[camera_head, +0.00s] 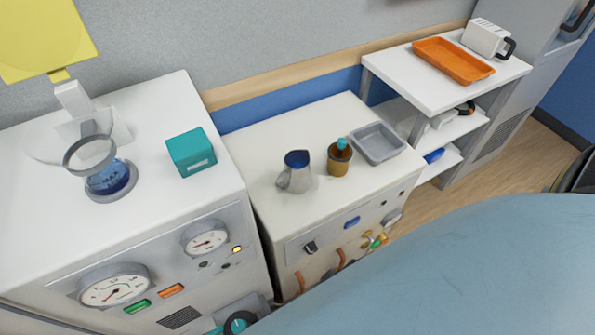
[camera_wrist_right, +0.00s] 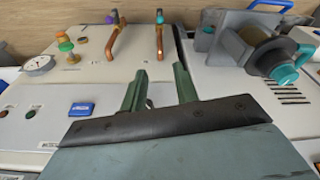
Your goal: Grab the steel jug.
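The steel jug (camera_head: 297,172) stands upright on the white top of the middle cabinet (camera_head: 330,112) in the head view. It is grey metal with a dark blue interior showing at its mouth and a handle on its left side. My left gripper is not in view.
A grey tray (camera_head: 378,142) lies right of the cup. The left cabinet holds a teal box (camera_head: 191,152) and a blue-filled glass vessel (camera_head: 108,178). An orange tray (camera_head: 452,61) sits on a shelf. Copper pipes (camera_wrist_right: 158,40) project from the panel. A large light blue surface (camera_head: 470,265) fills the lower right.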

